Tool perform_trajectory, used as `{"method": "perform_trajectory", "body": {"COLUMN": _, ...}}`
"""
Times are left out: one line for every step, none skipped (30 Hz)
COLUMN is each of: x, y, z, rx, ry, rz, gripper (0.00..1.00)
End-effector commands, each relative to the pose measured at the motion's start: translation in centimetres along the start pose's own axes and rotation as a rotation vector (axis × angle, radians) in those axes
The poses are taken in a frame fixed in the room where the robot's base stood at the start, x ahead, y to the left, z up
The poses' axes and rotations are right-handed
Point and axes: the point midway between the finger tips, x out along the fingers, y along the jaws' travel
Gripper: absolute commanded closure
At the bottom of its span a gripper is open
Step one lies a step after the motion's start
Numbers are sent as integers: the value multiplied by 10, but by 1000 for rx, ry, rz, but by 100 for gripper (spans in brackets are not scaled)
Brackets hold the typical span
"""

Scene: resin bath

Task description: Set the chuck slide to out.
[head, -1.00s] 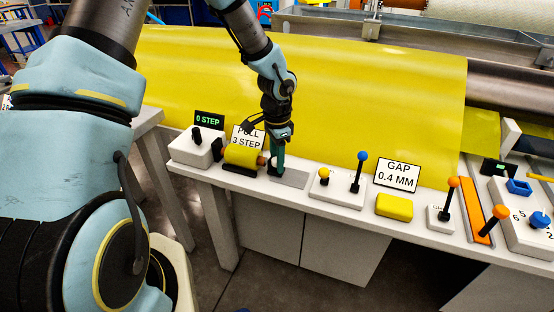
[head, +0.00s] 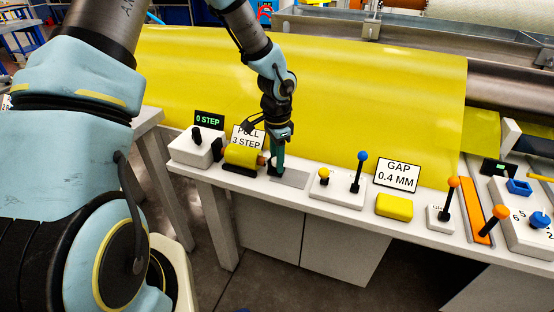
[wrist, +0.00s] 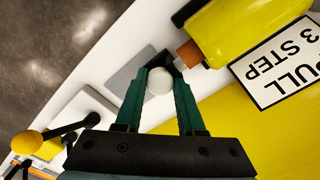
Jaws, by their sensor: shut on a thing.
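The chuck slide shows in the wrist view as a pale round knob (wrist: 158,82) with a black block (wrist: 161,62) beside it. It sits at the roll end of a grey plate (wrist: 128,70), which also shows in the head view (head: 291,179). My gripper (head: 277,170) has its green fingers shut on the knob, one on each side. The black block is close to the brown core end (wrist: 190,53) of the yellow roll (wrist: 235,25); I cannot tell if they touch. In the head view the fingers hide most of the knob.
A white box with a black lever (head: 197,136) and a "PULL 3 STEP" sign (head: 247,138) stand left. A blue-knobbed lever (head: 359,172), a yellow block (head: 394,206) and orange-knobbed levers (head: 449,197) stand right. A large yellow sheet (head: 350,90) lies behind the bench.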

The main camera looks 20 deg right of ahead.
Motion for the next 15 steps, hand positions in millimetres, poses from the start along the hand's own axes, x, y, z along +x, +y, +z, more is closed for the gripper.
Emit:
{"method": "perform_trajectory", "body": {"x": 0, "y": 0, "z": 0, "rx": 0, "ry": -1, "rz": 0, "gripper": 100}}
{"method": "perform_trajectory", "body": {"x": 0, "y": 0, "z": 0, "rx": 0, "ry": -1, "rz": 0, "gripper": 100}}
{"method": "perform_trajectory", "body": {"x": 0, "y": 0, "z": 0, "rx": 0, "ry": -1, "rz": 0, "gripper": 100}}
{"method": "perform_trajectory", "body": {"x": 0, "y": 0, "z": 0, "rx": 0, "ry": -1, "rz": 0, "gripper": 100}}
{"method": "perform_trajectory", "body": {"x": 0, "y": 0, "z": 0, "rx": 0, "ry": -1, "rz": 0, "gripper": 100}}
{"method": "perform_trajectory", "body": {"x": 0, "y": 0, "z": 0, "rx": 0, "ry": -1, "rz": 0, "gripper": 100}}
{"method": "perform_trajectory", "body": {"x": 0, "y": 0, "z": 0, "rx": 0, "ry": -1, "rz": 0, "gripper": 100}}
{"method": "perform_trajectory", "body": {"x": 0, "y": 0, "z": 0, "rx": 0, "ry": -1, "rz": 0, "gripper": 100}}
{"method": "perform_trajectory", "body": {"x": 0, "y": 0, "z": 0, "rx": 0, "ry": -1, "rz": 0, "gripper": 100}}
{"method": "perform_trajectory", "body": {"x": 0, "y": 0, "z": 0, "rx": 0, "ry": -1, "rz": 0, "gripper": 100}}
{"method": "perform_trajectory", "body": {"x": 0, "y": 0, "z": 0, "rx": 0, "ry": -1, "rz": 0, "gripper": 100}}
{"method": "perform_trajectory", "body": {"x": 0, "y": 1, "z": -1, "rx": 1, "ry": -1, "rz": 0, "gripper": 100}}
{"method": "perform_trajectory", "body": {"x": 0, "y": 2, "z": -2, "rx": 1, "ry": 0, "rz": 0, "gripper": 100}}
{"method": "perform_trajectory", "body": {"x": 0, "y": 4, "z": -4, "rx": 2, "ry": 0, "rz": 0, "gripper": 100}}
{"method": "perform_trajectory", "body": {"x": 0, "y": 6, "z": -7, "rx": 3, "ry": 0, "rz": -1, "gripper": 100}}
